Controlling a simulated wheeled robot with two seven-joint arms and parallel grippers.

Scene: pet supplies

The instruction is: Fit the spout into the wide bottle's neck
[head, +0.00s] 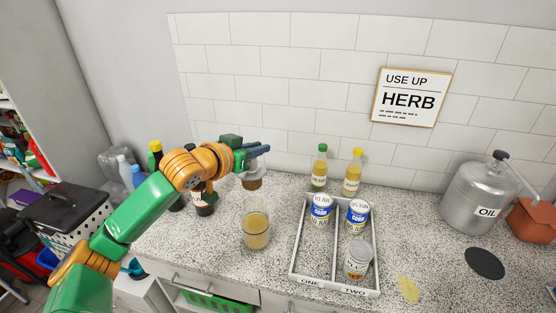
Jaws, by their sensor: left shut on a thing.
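The fingers partly hide the spout's top. My right gripper is not in view.
A divided tray (335,288) labelled ONE and TWO holds two blue-labelled cans and a jar (357,260). Two slim bottles (320,168) stand behind it. Dark bottles stand behind my left arm. A metal OIL can (474,198) and a yellow spill (408,289) are at right.

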